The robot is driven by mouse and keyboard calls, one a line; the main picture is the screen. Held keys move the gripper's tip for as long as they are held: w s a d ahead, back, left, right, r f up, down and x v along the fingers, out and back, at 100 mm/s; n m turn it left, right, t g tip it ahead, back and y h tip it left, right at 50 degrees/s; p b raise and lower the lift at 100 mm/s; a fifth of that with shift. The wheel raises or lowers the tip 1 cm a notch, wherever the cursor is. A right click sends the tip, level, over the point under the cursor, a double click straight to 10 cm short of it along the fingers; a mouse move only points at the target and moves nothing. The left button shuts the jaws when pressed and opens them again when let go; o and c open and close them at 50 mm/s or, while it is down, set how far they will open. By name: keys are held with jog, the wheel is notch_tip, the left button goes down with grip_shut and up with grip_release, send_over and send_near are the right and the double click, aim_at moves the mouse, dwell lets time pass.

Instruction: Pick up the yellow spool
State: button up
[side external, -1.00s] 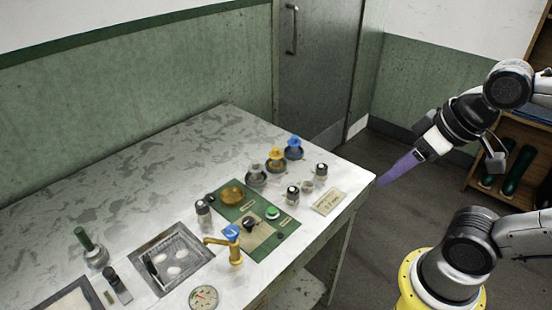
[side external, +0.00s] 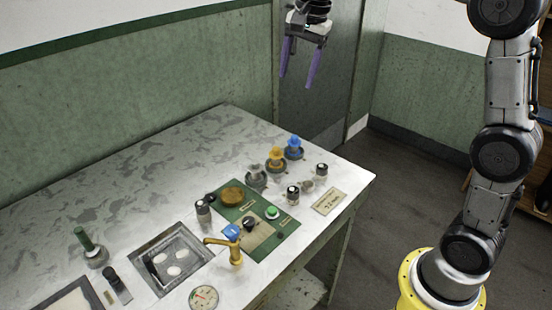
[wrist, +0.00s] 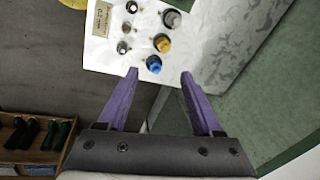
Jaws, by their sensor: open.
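The yellow spool (side external: 276,154) stands upright in a dark round holder near the far right part of the table. It sits between the blue spool (side external: 294,143) and a grey spool (side external: 256,170). In the wrist view the yellow spool (wrist: 163,44) is beyond the fingertips, with the blue spool (wrist: 154,64) closer to them. My gripper (side external: 298,84) is open and empty, high above the table's far right side and behind the spools in the picture. Its purple fingers (wrist: 160,72) are spread apart with nothing between them.
Small dark-topped jars (side external: 293,194) and a label card (side external: 329,202) stand near the spools. A green control panel (side external: 262,245), a brass tap (side external: 236,255) and a basin (side external: 170,285) are nearer. The table's far left is clear. A crate of dark and green rods (wrist: 32,138) shows at lower left.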

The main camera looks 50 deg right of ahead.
jog(key=w+d+f+m+g, duration=0.1)
jog(key=w+d+f, duration=0.1)
jog(key=w+f, duration=0.4)
jog(key=g, duration=0.1)
send_near(276, 148)
jog(key=shift+g, duration=0.3)
jog(key=f, duration=0.4)
jog(key=shift+s+d, duration=0.2)
jog(key=shift+d, duration=0.1)
jog(key=shift+w+a+f, duration=0.15)
jog(key=shift+w+f, duration=0.05)
jog(key=shift+f, duration=1.3)
jog(key=shift+w+a+f, duration=0.1)
jog(key=shift+w+f, duration=0.05)
jog(key=shift+f, duration=1.4)
grip_shut()
jog(key=shift+r, duration=0.1)
